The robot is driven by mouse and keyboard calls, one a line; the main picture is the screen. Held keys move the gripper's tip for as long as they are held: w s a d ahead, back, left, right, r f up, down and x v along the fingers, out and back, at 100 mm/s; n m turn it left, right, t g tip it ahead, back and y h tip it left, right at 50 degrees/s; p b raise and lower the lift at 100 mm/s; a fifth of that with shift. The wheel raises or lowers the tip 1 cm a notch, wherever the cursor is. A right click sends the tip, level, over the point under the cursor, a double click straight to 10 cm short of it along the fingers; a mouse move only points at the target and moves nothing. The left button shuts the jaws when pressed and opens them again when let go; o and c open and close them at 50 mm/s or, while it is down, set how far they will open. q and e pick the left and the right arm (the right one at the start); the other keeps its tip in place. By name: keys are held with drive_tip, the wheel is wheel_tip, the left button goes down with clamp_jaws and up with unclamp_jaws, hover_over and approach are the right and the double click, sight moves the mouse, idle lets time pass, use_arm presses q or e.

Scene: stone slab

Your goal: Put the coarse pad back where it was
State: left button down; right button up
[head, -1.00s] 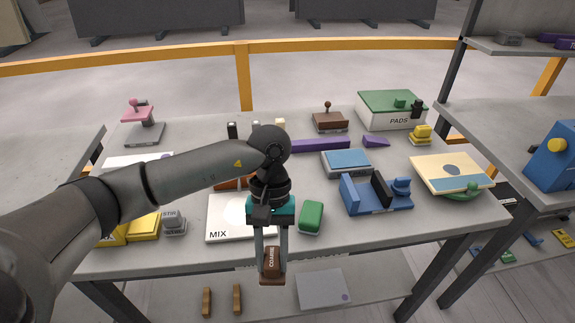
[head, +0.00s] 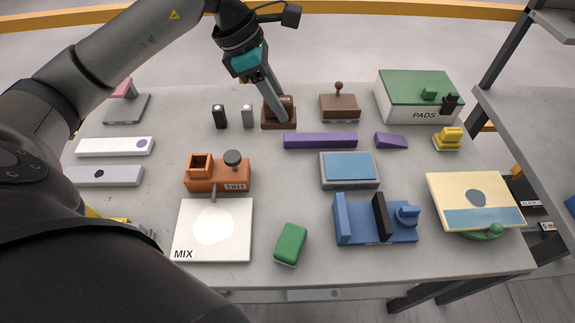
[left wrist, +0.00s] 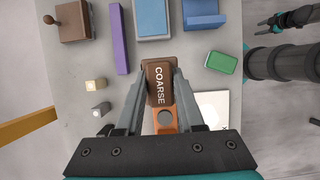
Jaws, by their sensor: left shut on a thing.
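The coarse pad (head: 279,123) is a brown block with a flared base. My left gripper (head: 277,108) is shut on it, above or at the far middle of the slab table. I cannot tell whether it touches the surface. In the left wrist view the pad (left wrist: 158,72), labelled COARSE, sits between the two fingers of the left gripper (left wrist: 160,92). My right gripper (left wrist: 268,26) shows small at the upper right of that view; its jaws are too small to judge.
The orange TINT holder (head: 217,174) and white MIX board (head: 212,230) lie nearer. The green-lidded PADS box (head: 418,97) is far right.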

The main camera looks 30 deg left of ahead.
use_arm(q)
drive_tip(key=shift+s+f+b, duration=0.1)
drive_tip(key=shift+f+b, duration=0.6)
drive_tip(key=shift+f, duration=9.1)
use_arm(e)
drive_tip(key=shift+s+a+f, duration=0.15)
drive_tip(key=shift+a+f, duration=0.05)
drive_tip(key=shift+f, duration=0.5)
use_arm(q)
drive_tip(key=shift+f, duration=0.1)
use_arm(e)
drive_tip(key=shift+f, duration=0.1)
use_arm(q)
drive_tip(key=c, duration=0.5)
unclamp_jaws()
drive_tip(key=p+v, duration=0.1)
drive_tip(key=v, duration=1.1)
drive_tip(key=shift+d, duration=0.1)
use_arm(e)
drive_tip(key=shift+r, duration=0.5)
